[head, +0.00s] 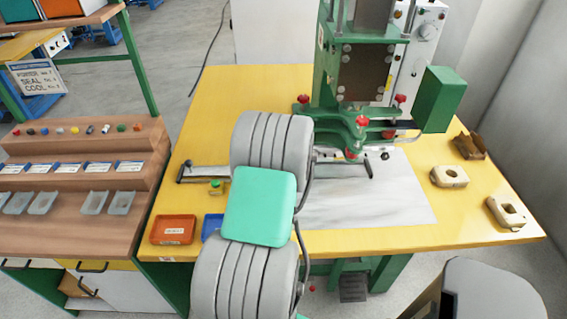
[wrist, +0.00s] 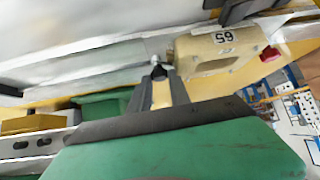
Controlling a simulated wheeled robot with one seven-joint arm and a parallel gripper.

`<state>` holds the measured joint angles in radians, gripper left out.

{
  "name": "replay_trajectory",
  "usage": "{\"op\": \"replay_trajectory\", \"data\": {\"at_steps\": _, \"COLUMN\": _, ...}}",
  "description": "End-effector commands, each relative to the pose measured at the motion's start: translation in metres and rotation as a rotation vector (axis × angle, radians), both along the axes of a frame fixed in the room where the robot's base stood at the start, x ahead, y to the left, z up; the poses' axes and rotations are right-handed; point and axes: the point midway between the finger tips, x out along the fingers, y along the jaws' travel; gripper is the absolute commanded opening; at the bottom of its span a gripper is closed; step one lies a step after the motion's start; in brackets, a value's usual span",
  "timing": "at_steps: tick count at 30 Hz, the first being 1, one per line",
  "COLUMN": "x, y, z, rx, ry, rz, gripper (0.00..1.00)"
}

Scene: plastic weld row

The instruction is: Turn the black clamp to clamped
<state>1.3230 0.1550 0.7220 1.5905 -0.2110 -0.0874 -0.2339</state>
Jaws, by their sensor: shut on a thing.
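In the wrist view my gripper (wrist: 158,78) reaches up from the green body at the bottom. Its two dark fingers come together on a small dark piece, which I take to be the handle of the black clamp (wrist: 157,71); a small silver knob shows just beyond it. Most of the clamp is hidden, and its clamped or unclamped position cannot be told. In the head view my grey and teal arm covers the gripper. A rail with black ends (head: 369,168) lies across the yellow table.
The green press (head: 350,70) with red knobs stands behind the rail. Cream blocks (head: 449,176) lie on the table's right side, with a brown piece (head: 469,146) behind. An orange tray (head: 173,230) and a blue tray (head: 212,227) are at the front left. A wooden shelf stands left.

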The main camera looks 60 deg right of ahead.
Motion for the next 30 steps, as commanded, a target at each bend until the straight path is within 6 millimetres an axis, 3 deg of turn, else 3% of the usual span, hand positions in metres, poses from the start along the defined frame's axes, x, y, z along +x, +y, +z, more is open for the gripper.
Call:
{"op": "replay_trajectory", "data": {"at_steps": 8, "x": -0.0004, "y": 0.0000, "z": -0.0002, "rx": 0.001, "ry": 0.001, "rz": -0.001, "gripper": 0.00}}
{"op": "replay_trajectory", "data": {"at_steps": 9, "x": -0.0005, "y": 0.0000, "z": -0.0003, "rx": 0.001, "ry": 0.001, "rz": -0.001, "gripper": 0.27}}
{"op": "replay_trajectory", "data": {"at_steps": 11, "x": -0.0004, "y": 0.0001, "z": -0.0003, "rx": 0.001, "ry": 0.001, "rz": -0.001, "gripper": 0.32}}
{"op": "replay_trajectory", "data": {"at_steps": 23, "x": 0.0010, "y": 0.0006, "z": 0.0008, "rx": 0.001, "ry": 0.000, "rz": -0.013, "gripper": 0.32}}
{"op": "replay_trajectory", "data": {"at_steps": 30, "x": 0.0087, "y": 0.0042, "z": 0.0047, "rx": 0.002, "ry": 0.002, "rz": -0.217, "gripper": 0.32}}
